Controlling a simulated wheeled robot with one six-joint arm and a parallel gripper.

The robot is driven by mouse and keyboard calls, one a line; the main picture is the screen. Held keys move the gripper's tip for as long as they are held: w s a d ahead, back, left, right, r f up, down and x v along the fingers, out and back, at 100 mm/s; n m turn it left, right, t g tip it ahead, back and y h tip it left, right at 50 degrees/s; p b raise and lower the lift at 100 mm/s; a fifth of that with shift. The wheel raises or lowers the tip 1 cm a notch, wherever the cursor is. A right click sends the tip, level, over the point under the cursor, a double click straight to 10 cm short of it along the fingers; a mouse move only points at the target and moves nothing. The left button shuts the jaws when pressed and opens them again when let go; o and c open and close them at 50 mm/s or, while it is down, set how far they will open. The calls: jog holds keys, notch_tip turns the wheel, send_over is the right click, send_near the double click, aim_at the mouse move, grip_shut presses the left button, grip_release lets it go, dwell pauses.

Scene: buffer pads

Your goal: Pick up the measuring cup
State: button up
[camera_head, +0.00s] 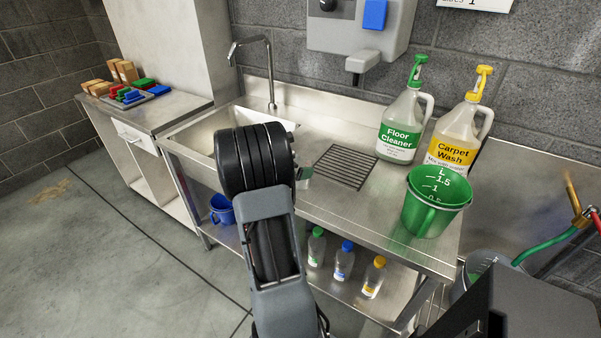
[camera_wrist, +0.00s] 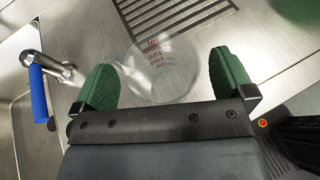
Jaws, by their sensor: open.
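A clear measuring cup (camera_wrist: 150,72) with red markings stands on the steel counter in the wrist view, seen from above. My gripper (camera_wrist: 165,80) is open, with its two green fingers apart. The cup shows between and just beyond the fingertips, and I see no finger closed on it. In the head view my arm hides the cup, and only a bit of a green finger (camera_head: 305,173) shows beside the wrist. A green jug (camera_head: 436,203) with white litre marks stands at the counter's right front.
A Floor Cleaner bottle (camera_head: 402,130) and a Carpet Wash bottle (camera_head: 460,138) stand behind the jug. A drain grate (camera_head: 345,166) lies mid-counter, right of the sink (camera_head: 205,131) and tap (camera_head: 270,75). A blue-handled fitting (camera_wrist: 40,95) is left of my fingers. Small bottles (camera_head: 343,262) stand below.

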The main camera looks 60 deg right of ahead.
jog(key=shift+s+d+f, duration=0.1)
jog(key=shift+s+d, duration=0.05)
jog(key=shift+d, duration=0.1)
jog(key=c, duration=0.9)
